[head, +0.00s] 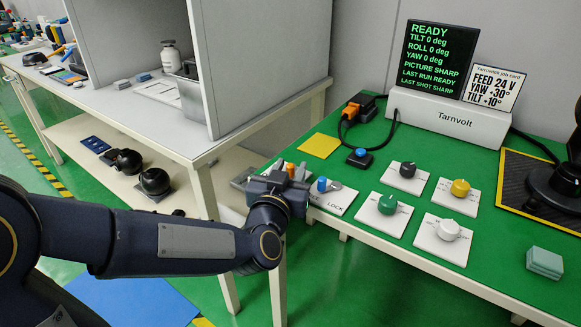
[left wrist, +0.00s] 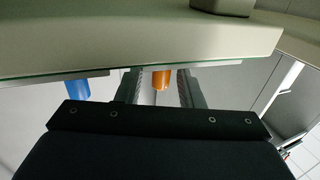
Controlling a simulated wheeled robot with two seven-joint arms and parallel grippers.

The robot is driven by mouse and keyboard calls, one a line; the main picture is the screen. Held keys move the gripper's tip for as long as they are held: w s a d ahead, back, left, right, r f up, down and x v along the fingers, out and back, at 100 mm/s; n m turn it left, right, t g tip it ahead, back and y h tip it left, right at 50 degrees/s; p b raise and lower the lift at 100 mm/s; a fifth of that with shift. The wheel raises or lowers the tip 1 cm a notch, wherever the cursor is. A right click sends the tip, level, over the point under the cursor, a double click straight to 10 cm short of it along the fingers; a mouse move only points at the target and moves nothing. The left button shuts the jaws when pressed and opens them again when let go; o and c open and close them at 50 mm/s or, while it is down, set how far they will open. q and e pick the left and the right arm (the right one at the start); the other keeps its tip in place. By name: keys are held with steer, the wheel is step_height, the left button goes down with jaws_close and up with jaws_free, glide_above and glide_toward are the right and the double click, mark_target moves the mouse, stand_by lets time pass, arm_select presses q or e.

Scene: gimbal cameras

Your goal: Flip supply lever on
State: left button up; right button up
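A white lever plate (head: 338,199) lies at the near left corner of the green-topped table, its lettering partly covered, with "LOCK" readable. A blue-capped lever (head: 322,184) stands on it, also seen in the left wrist view (left wrist: 77,88). An orange-capped lever (head: 290,170) stands beside my left gripper (head: 279,180). In the left wrist view the orange cap (left wrist: 161,79) shows between my two fingers (left wrist: 160,88), with a gap on each side. The gripper is open. The lever bases are hidden, and which one is the supply lever cannot be read. My right gripper is out of view.
Black, yellow, green and white knobs (head: 388,203) stand on plates right of the levers. Behind are a blue button box (head: 359,158), a yellow square (head: 319,145) and the Tarnvolt console (head: 447,118) reading READY. A grey-walled bench (head: 225,125) stands left.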

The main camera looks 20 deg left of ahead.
arm_select(q)
steer(key=s+p, duration=0.1)
steer(key=s, duration=0.6)
stand_by(0.3)
steer(key=s+a+f+n+g+h, duration=0.1)
steer(key=s+a+f+g, duration=0.2)
steer(key=s, duration=0.4)
steer(key=s+a+f+g+h, duration=0.1)
steer(key=s+f+g+h, duration=0.15)
steer(key=s+g, duration=0.3)
steer(key=s+a+f+n+g, duration=0.1)
steer(key=s+a+f+g, duration=0.25)
steer(key=s, duration=0.45)
step_height(320, 180, up, 27)
steer(key=d+p, duration=0.1)
steer(key=p, duration=2.6)
steer(key=shift+w+f+p, duration=0.2)
steer(key=shift+w+p, duration=0.1)
steer(key=shift+p, duration=0.1)
